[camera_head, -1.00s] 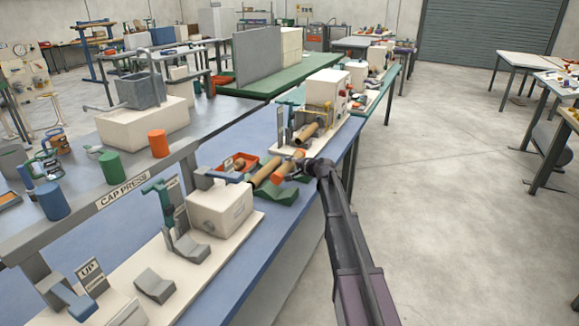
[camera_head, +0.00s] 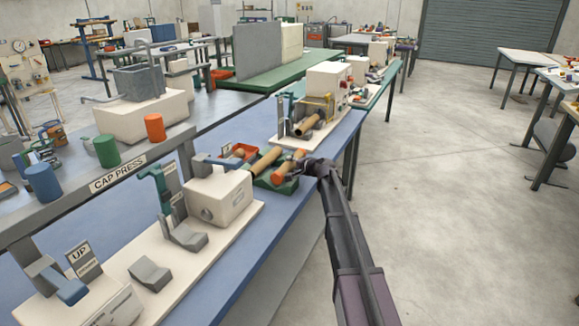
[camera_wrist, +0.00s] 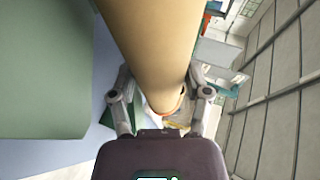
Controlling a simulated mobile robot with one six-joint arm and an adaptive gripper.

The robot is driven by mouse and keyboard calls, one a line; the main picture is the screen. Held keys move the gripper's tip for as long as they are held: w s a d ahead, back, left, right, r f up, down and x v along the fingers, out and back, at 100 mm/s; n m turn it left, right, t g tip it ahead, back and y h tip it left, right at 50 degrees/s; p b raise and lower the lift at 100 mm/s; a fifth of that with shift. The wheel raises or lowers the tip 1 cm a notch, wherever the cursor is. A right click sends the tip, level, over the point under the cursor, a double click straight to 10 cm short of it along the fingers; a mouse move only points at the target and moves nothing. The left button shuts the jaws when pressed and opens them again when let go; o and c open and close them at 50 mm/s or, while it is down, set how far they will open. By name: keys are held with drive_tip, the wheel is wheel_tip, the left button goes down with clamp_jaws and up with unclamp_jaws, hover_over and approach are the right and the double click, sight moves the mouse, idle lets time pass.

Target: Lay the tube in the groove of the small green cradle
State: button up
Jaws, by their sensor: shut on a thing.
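The tan tube (camera_wrist: 150,40) fills the middle of the wrist view, with an orange band at its lower end. My gripper (camera_wrist: 160,105) is shut on it, one finger at each side. In the head view my gripper (camera_head: 310,166) holds the tube (camera_head: 289,167), its orange end showing, at the small green cradle (camera_head: 277,183). The tube is over or just at the cradle; contact with the groove cannot be told, as the tube hides it. A large green surface (camera_wrist: 45,70), perhaps the cradle, shows at the left of the wrist view.
Another tan tube (camera_head: 265,160) lies just left of the cradle, with a red tray (camera_head: 243,151) behind it. A white machine box (camera_head: 219,196) stands nearer on the blue table (camera_head: 235,275). A further tan tube (camera_head: 307,125) rests on the machine behind.

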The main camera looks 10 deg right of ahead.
drive_tip(key=o, duration=1.2)
drive_tip(key=shift+r, duration=0.15)
wheel_tip(320, 180, up, 7)
drive_tip(key=p, duration=0.7)
